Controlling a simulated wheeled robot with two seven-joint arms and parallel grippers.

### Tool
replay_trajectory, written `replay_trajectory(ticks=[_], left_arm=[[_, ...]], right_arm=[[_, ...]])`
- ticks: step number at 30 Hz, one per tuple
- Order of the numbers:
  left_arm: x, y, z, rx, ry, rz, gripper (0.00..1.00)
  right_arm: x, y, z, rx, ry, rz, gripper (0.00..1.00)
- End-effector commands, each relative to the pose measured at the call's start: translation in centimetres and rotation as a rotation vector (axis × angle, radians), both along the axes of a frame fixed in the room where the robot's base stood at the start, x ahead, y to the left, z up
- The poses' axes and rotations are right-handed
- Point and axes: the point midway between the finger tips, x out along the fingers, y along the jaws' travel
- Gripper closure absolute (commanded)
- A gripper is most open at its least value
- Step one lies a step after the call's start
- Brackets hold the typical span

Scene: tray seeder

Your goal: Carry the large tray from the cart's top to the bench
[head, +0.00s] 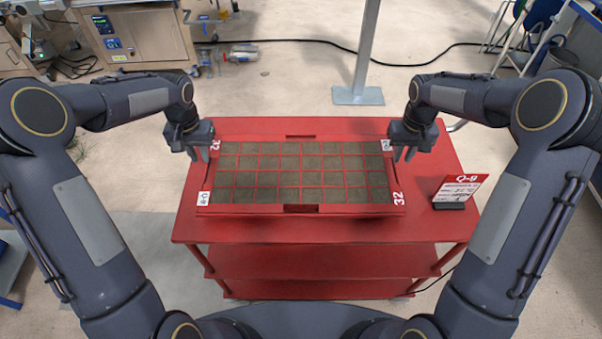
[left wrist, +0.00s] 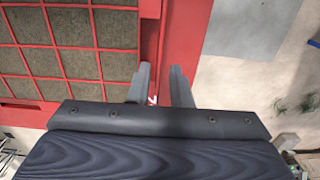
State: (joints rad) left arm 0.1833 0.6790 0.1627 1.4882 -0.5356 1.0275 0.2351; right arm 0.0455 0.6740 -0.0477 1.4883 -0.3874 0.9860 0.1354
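The large red tray (head: 300,209) lies flat on the red cart's top (head: 330,232). A red grid divides it into many cells filled with brown soil-like material. Its rim also shows in the left wrist view (left wrist: 150,35). My left gripper (head: 200,153) is at the tray's left edge, fingers pointing down. In the left wrist view the fingers (left wrist: 162,85) are apart, one on each side of the rim, with a visible gap. My right gripper (head: 404,154) is at the tray's right edge, fingers apart. Contact with the rim cannot be told. The bench is not clearly identifiable.
A sign reading Q-9 (head: 461,188) stands on the cart's top, right of the tray. A grey post (head: 365,50) rises behind the cart. A machine cabinet (head: 138,35) stands at the back left. A black cable crosses the floor behind. Pale floor is clear left of the cart.

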Motion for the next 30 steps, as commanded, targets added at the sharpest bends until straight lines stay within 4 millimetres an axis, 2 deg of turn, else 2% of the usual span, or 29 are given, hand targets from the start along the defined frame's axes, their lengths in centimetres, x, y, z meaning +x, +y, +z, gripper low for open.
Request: replay_trajectory(ticks=[5,18,23,30], left_arm=[[-0.1,0.0,-0.7,-0.001,0.003,0.000,0.82],[-0.1,0.0,-6.7,-0.001,0.004,0.001,0.82],[-0.1,0.0,-7.7,-0.001,0.001,0.000,0.82],[-0.1,0.0,-7.8,-0.001,0.001,0.000,0.82]], right_arm=[[0.0,0.1,-0.7,0.001,0.002,0.001,0.82],[-0.1,0.1,-6.7,0.002,0.002,0.000,0.82],[0.0,0.0,-7.7,0.001,0.001,0.001,0.82],[0.0,0.1,-7.8,0.001,0.000,0.001,0.82]])
